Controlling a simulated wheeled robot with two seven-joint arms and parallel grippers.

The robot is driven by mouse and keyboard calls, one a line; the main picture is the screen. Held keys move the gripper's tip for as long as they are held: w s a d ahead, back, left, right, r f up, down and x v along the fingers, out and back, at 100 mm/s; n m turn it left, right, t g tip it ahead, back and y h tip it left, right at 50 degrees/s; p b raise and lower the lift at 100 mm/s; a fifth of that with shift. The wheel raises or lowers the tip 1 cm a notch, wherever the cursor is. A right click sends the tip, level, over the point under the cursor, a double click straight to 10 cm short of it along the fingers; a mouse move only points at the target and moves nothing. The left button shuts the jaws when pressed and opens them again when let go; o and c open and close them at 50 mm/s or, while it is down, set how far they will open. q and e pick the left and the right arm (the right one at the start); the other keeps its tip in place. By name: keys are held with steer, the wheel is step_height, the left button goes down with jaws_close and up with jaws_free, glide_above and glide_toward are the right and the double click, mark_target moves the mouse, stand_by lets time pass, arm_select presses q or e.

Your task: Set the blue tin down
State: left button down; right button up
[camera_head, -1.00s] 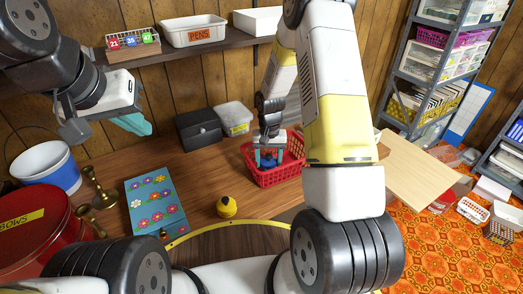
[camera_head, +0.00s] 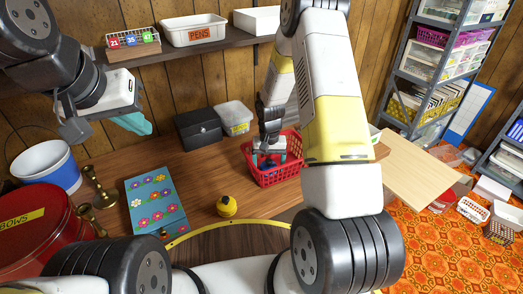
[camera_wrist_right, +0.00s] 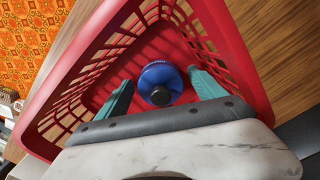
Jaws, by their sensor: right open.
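The blue tin (camera_wrist_right: 160,82) is round with a dark knob on top and stands in the red basket (camera_wrist_right: 235,50), on its floor, as seen in the right wrist view. My right gripper (camera_wrist_right: 164,92) is open, one teal finger on each side of the tin, with visible gaps. In the head view my right gripper (camera_head: 268,158) reaches down into the red basket (camera_head: 275,177), and little of the tin shows between the fingers. My left gripper (camera_head: 133,124) hangs at the left with teal fingers; whether they are apart is unclear.
A black box (camera_head: 199,130) and a clear lidded tub (camera_head: 234,118) stand behind the basket. A yellow pincushion-like object (camera_head: 227,206), a flowered blue board (camera_head: 155,201), brass candlesticks (camera_head: 98,186) and a red tin (camera_head: 40,232) stand nearby. Bare wood lies left of the basket.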

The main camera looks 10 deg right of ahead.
step_height(320, 180, up, 12)
steer(key=shift+r, duration=0.1)
steer(key=s+r+t, duration=0.1)
steer(key=s+r, duration=0.2)
steer(key=r, duration=0.3)
steer(key=s+r+n+t+y, duration=0.1)
steer(key=s+r, duration=0.2)
steer(key=r, duration=0.3)
steer(key=s+r+t, duration=0.1)
steer(key=s+r, duration=0.2)
steer(key=r, duration=0.3)
steer(key=s+r+n+t, duration=0.1)
steer(key=s+r, duration=0.3)
steer(key=s, duration=0.3)
steer(key=s+a+r+t+y, duration=0.1)
steer(key=s+r+t, duration=0.1)
steer(key=s, duration=0.5)
steer(key=shift+s+r+n, duration=0.25)
steer(key=shift+r+n, duration=0.15)
steer(key=shift+r, duration=0.45)
